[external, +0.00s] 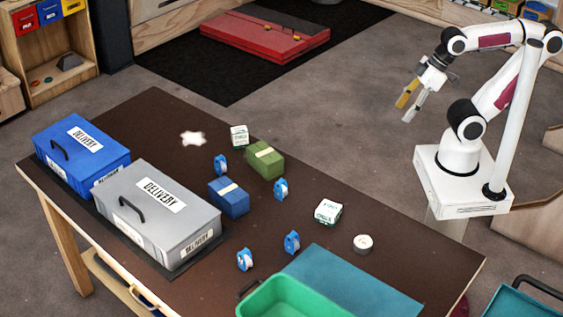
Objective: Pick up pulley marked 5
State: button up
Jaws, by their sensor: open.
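Several small blue-and-white pulleys stand on the brown table. One pulley (221,165) is towards the back, left of the green block. A second pulley (281,189) is right of the blue block. A third pulley (292,242) and a fourth one (245,260) stand nearer the front, by the green bin. Their markings are too small to read, so I cannot tell which is marked 5. My gripper (409,104) is open and empty, raised in the air at the upper right, well apart from the pulleys.
A blue box (112,161) and a grey box (150,236), both labelled DELIVERY, stand at the left. Green (264,160) and blue (228,203) blocks, white boxes (328,212), a white roll (362,244) and a green bin (268,291) share the table.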

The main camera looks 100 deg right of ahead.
jog(key=w+d+r+t+h, duration=0.1)
jog(key=w+d, duration=0.2)
jog(key=w, duration=0.5)
jog(key=w+d+r+n+t+h, duration=0.15)
jog(key=w+d, duration=0.25)
jog(key=w, duration=0.5)
jog(key=w+d+r+t, duration=0.1)
jog(key=w+d+t, duration=0.15)
jog(key=w, duration=0.55)
jog(key=w+f+n+t+y, duration=0.1)
jog(key=w+f+n+y, duration=0.35)
jog(key=w, duration=0.85)
jog(key=n+g+y, duration=0.2)
jog(key=g+y, duration=0.1)
jog(key=y, duration=0.6)
send_near(283, 179)
jog(key=w+a+r, duration=0.1)
jog(key=w+a, duration=0.2)
jog(key=a, duration=0.1)
jog(key=shift+w, duration=0.25)
jog(key=shift+f, duration=1.7)
